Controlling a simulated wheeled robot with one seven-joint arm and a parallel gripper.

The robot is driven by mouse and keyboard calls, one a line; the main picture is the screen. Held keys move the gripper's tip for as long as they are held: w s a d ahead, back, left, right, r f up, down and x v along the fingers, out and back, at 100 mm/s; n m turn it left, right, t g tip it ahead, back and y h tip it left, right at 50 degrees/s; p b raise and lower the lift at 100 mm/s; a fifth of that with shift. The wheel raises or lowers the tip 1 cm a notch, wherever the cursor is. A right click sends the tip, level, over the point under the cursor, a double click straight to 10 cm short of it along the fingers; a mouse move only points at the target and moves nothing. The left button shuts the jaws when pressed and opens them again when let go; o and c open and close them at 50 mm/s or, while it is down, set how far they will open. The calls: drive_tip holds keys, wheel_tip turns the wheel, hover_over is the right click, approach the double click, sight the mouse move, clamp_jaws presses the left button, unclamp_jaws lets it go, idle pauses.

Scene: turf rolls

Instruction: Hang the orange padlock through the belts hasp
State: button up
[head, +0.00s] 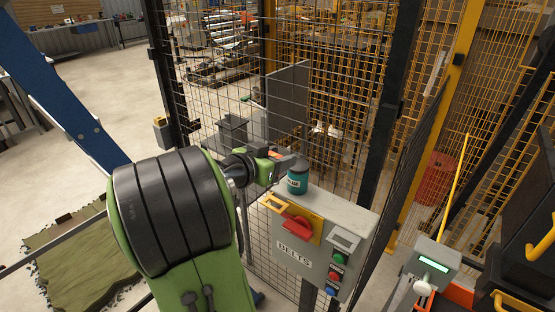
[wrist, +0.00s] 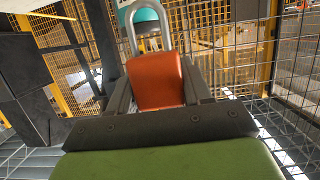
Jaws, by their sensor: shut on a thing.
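The orange padlock (wrist: 160,82) is between the two fingers of my gripper (wrist: 157,88) in the wrist view, its grey shackle pointing up and away. In the head view my gripper (head: 285,160) is shut above the back left of a grey control box (head: 318,210) labelled BELTS; the padlock is hard to make out there. The box front has a yellow plate (head: 275,204) with a slot-like opening at its upper left and a red rotary handle (head: 297,224). I take that opening to be the hasp. The padlock is apart from it.
A teal tin (head: 297,180) stands on the box top close to my gripper. Green, red and blue buttons are on the box's right side. Mesh fencing (head: 330,110) stands behind. A grey device with a green display (head: 433,264) is at right.

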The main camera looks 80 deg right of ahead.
wheel_tip(320, 180, down, 6)
drive_tip(key=b, duration=0.5)
drive_tip(key=shift+r, duration=0.2)
drive_tip(key=shift+r, duration=0.1)
drive_tip(key=shift+b, duration=0.85)
idle(0.9)
drive_tip(key=shift+f+b, duration=2.6)
drive_tip(key=shift+b, duration=0.25)
drive_tip(key=o, duration=1.2)
drive_tip(key=p+v, duration=0.9)
drive_tip(key=v, duration=0.6)
drive_tip(key=shift+w+a+r, duration=0.15)
drive_tip(key=shift+a+r, duration=0.05)
drive_tip(key=shift+a, duration=0.1)
